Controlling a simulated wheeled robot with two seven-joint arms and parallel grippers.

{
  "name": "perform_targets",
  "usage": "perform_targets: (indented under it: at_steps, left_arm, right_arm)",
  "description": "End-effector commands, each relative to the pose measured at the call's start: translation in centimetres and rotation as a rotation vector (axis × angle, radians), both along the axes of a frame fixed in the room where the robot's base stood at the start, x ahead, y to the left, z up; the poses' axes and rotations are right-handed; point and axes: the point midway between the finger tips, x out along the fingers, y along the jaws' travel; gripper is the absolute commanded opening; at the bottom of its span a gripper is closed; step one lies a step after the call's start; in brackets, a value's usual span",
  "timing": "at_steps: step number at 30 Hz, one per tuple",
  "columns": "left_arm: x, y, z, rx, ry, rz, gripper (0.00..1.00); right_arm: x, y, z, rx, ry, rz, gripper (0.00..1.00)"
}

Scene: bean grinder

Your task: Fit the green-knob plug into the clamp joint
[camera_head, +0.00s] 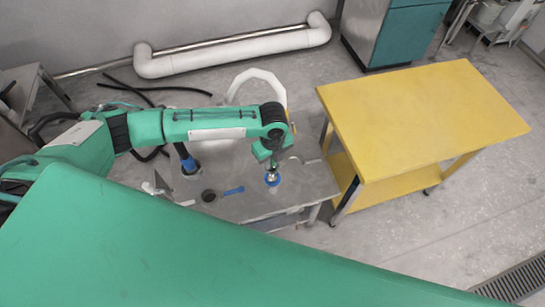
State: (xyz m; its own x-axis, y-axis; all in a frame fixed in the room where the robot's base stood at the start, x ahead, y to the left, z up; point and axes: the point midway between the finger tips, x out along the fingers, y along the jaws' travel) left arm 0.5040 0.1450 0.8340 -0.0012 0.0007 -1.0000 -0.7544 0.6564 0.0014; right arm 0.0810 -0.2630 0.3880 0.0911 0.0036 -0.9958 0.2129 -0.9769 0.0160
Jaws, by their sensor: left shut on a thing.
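My left arm comes in from the left over a low grey table (262,207). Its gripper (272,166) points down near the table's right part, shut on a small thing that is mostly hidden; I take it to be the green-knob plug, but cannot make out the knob. A blue ring-shaped part (272,182), perhaps the clamp joint, is directly below a small silvery piece at the fingertips. I cannot tell whether they touch. My right gripper is not in view.
On the grey table are a dark round part (208,196), a blue bar (233,190) and an upright dark-and-blue piece (188,162). A yellow table (420,115) stands at right. A white pipe (230,53) and black hoses (150,88) lie behind.

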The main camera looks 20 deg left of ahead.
Motion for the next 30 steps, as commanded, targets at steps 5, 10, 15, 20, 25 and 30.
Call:
perform_targets:
  at_steps: [5,10,15,20,25,30]
  left_arm:
    - [0.0,0.0,0.2,0.0,0.0,0.0,0.0]
    - [0.0,-0.1,-0.8,-0.001,-0.001,0.0,0.0]
    - [0.0,-0.1,-2.4,-0.001,0.0,0.001,0.0]
    - [0.0,0.0,-4.0,-0.001,0.001,0.0,0.0]
    - [0.0,0.0,-5.3,-0.001,-0.001,0.0,0.0]
    - [0.0,0.0,-5.7,-0.001,-0.002,0.0,0.0]
  right_arm:
    - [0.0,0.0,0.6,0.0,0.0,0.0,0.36]
    - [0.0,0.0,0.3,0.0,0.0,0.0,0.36]
    - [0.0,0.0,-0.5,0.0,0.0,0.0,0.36]
    - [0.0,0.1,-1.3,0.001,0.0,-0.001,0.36]
    - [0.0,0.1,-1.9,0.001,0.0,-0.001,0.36]
    - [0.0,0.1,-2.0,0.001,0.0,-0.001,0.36]
